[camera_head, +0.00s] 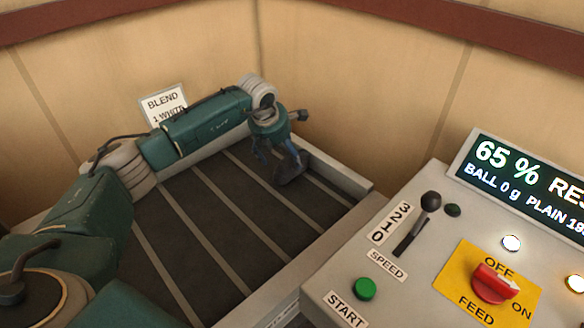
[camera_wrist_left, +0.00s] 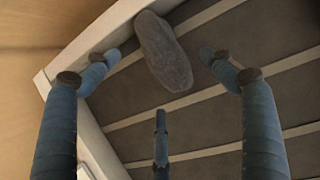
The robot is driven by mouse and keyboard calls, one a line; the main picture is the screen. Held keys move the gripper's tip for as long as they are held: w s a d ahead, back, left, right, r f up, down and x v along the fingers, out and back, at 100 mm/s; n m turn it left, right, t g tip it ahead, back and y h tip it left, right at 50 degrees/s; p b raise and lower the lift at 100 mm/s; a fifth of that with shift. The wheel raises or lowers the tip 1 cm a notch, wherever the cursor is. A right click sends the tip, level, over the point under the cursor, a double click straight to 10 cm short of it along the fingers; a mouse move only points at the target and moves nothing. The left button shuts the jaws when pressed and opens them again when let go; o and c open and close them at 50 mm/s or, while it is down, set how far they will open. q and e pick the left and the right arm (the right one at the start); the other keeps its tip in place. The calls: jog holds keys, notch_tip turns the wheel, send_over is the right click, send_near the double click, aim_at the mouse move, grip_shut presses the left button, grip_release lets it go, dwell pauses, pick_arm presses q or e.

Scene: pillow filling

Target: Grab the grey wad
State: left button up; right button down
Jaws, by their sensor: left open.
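The grey wad (camera_head: 292,170) is a dark, elongated lump. It lies on the dark slatted conveyor (camera_head: 215,222) near its far right corner. My left gripper (camera_head: 277,155) is just beside and above it in the head view, and its fingers partly overlap the wad there. In the left wrist view the gripper (camera_wrist_left: 158,72) is open, with its blue fingers spread. The wad (camera_wrist_left: 163,52) shows beyond the fingertips, between the two side fingers, next to the conveyor's pale rim. I see no clear contact. My right gripper is not in view.
The conveyor has a raised pale rim (camera_head: 340,174) and tan walls behind. A "BLEND" card (camera_head: 163,102) stands at the back. A control panel at right has a speed lever (camera_head: 430,202), a green START button (camera_head: 364,289) and a red feed knob (camera_head: 494,284). The conveyor's middle is bare.

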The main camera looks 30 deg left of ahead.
aim_at(287, 160)
pick_arm(q)
jog(key=shift+x, duration=0.95)
jog(key=p+x, duration=0.1)
jog(key=x, duration=0.3)
jog(key=shift+d+p, duration=0.2)
jog(key=shift+p, duration=0.1)
jog(key=shift+w+f, duration=0.35)
jog(key=shift+f, duration=0.2)
jog(key=shift+a+r, duration=0.1)
jog(key=c, duration=1.4)
